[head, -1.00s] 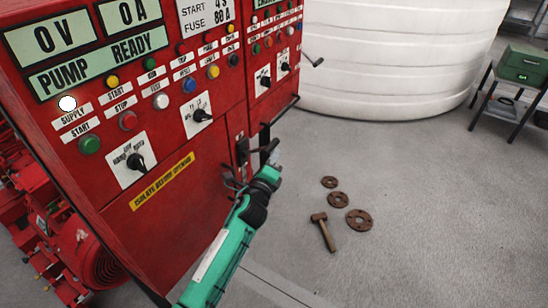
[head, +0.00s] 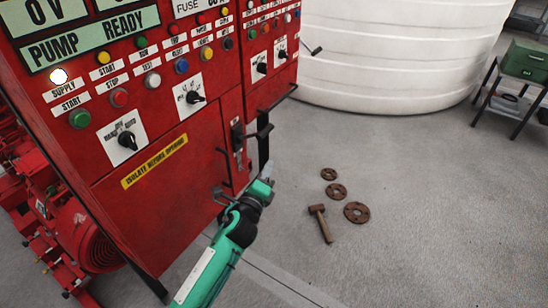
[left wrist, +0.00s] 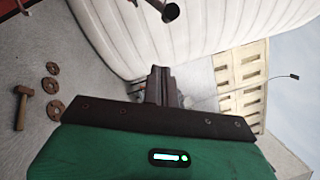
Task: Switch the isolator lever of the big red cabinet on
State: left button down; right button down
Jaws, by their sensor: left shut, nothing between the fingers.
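The big red cabinet (head: 165,195) fills the left of the head view. Its dark isolator lever (head: 258,132) juts out to the right from a narrow plate (head: 238,138) near the cabinet's right edge, pointing slightly upward. My left gripper (head: 268,170) is below the lever and apart from it. In the left wrist view its dark fingers (left wrist: 159,85) are together with nothing between them. A dark rod end (left wrist: 169,11), probably the lever's, shows at the top of that view. My right gripper is not in view.
A yellow "isolate before opening" label (head: 155,162) and rotary switches are on the cabinet front. A white tank (head: 390,60) stands behind. Rusty flanges (head: 357,212) and a hammer (head: 320,223) lie on the floor. A green box (head: 525,60) is on a stand at right.

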pick_arm(q)
jog(key=v, duration=0.3)
jog(key=shift+d, duration=0.2)
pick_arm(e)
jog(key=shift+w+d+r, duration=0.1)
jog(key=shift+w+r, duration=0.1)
pick_arm(q)
jog(key=shift+r, duration=0.1)
